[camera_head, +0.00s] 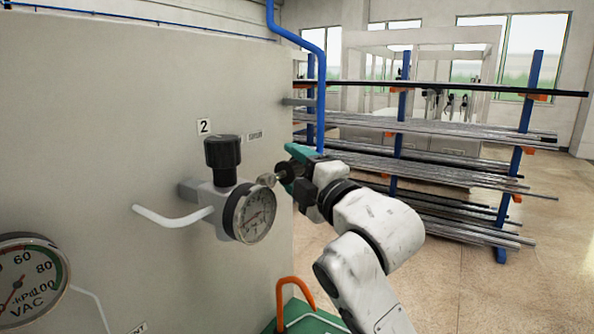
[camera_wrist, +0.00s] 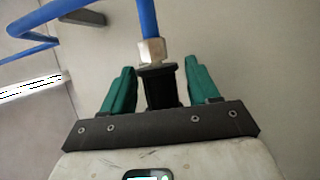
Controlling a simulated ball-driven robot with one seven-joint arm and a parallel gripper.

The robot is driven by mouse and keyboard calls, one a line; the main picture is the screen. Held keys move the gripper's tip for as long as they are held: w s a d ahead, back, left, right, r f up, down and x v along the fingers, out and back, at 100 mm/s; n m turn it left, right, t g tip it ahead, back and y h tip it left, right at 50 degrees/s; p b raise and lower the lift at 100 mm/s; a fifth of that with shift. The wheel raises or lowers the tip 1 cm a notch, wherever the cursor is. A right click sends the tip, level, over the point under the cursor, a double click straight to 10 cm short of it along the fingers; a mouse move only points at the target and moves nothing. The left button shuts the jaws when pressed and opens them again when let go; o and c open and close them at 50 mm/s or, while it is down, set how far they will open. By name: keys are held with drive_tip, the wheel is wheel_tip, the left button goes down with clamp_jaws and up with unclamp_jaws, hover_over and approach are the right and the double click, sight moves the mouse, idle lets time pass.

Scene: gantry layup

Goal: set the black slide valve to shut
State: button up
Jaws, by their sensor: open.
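In the wrist view, the black slide valve (camera_wrist: 160,90) appears as a dark block below a pale metal fitting (camera_wrist: 151,50) at the end of a blue pipe (camera_wrist: 148,18). The teal fingers of my gripper (camera_wrist: 160,66) stand on either side of the block, open, with a visible gap at each side. In the head view, my gripper (camera_head: 290,168) is to the right of the round gauge, at the lower end of the blue pipe (camera_head: 321,95). It hides most of the valve there. I cannot tell the slide's position.
A black knob (camera_head: 222,152) and a pressure gauge (camera_head: 250,213) stick out from the grey panel (camera_head: 95,120) left of my gripper. A larger gauge (camera_head: 28,280) is lower left. An orange handle (camera_head: 296,292) is below. A rod rack (camera_head: 440,165) stands behind, with open floor before it.

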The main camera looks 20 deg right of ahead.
drive_tip(key=b+v, duration=0.2)
drive_tip(key=v, duration=0.8)
drive_tip(key=shift+s+f+b, duration=0.15)
drive_tip(key=shift+s+b, duration=0.15)
drive_tip(key=shift+s, duration=0.1)
drive_tip(key=shift+d, duration=0.1)
